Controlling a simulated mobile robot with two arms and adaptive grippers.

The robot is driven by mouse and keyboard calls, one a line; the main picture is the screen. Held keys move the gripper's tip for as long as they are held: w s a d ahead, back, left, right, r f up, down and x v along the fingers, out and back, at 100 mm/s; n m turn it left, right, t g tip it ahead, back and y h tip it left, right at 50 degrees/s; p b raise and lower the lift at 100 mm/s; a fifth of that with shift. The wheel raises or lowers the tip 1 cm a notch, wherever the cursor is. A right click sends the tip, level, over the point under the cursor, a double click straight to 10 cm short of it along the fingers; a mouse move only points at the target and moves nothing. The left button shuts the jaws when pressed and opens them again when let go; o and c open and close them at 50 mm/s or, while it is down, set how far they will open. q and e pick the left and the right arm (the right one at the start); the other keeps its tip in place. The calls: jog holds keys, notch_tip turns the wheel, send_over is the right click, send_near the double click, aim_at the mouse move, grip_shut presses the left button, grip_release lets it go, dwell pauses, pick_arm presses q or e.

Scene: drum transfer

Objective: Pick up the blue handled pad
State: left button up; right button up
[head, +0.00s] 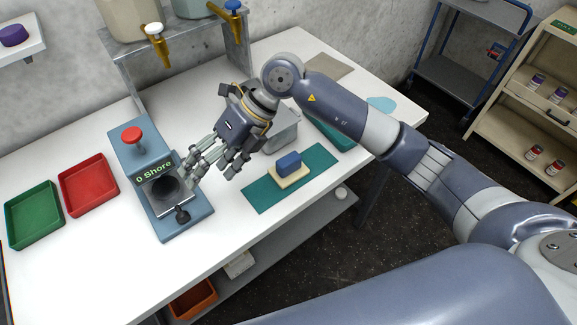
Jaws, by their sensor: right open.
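The blue handled pad (289,163) has a blue block handle on a cream base. It sits on a teal mat (263,194) near the front edge of the white table. My right gripper (211,175) is open and empty. It is to the left of the pad in the picture, apart from it, between the pad and the blue-grey tester. Its fingers point down and left, close to the tester. My left gripper is not in view.
The tester (180,228) has a red knob and a display reading "0 Shore". A red tray (88,185) and a green tray (34,214) lie at the left. A grey box (283,136) stands behind the pad, partly hidden by my arm. Bare table lies around the mat's left end.

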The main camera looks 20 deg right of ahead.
jog(key=w+d+f+h, duration=0.2)
jog(key=w+d+h, duration=0.25)
jog(key=d, duration=0.55)
jog(key=m+t+h, duration=0.1)
jog(key=m+h, duration=0.1)
jog(key=h, duration=0.2)
send_over(289, 159)
jog(key=shift+w+a+r, duration=0.3)
jog(key=shift+a+r, duration=0.1)
jog(key=shift+a, duration=0.05)
jog(key=f, duration=0.1)
jog(key=f+p, duration=0.1)
jog(key=f, duration=0.2)
jog(key=shift+d+f, duration=0.25)
jog(key=shift+f, duration=0.35)
jog(key=f+p, duration=0.2)
jog(key=f, duration=0.1)
jog(key=f+p, duration=0.1)
jog(key=shift+s+d+f, duration=0.25)
jog(key=shift+s+f, duration=0.05)
jog(key=shift+f, duration=0.4)
jog(key=shift+c, duration=0.6)
jog(key=c, duration=1)
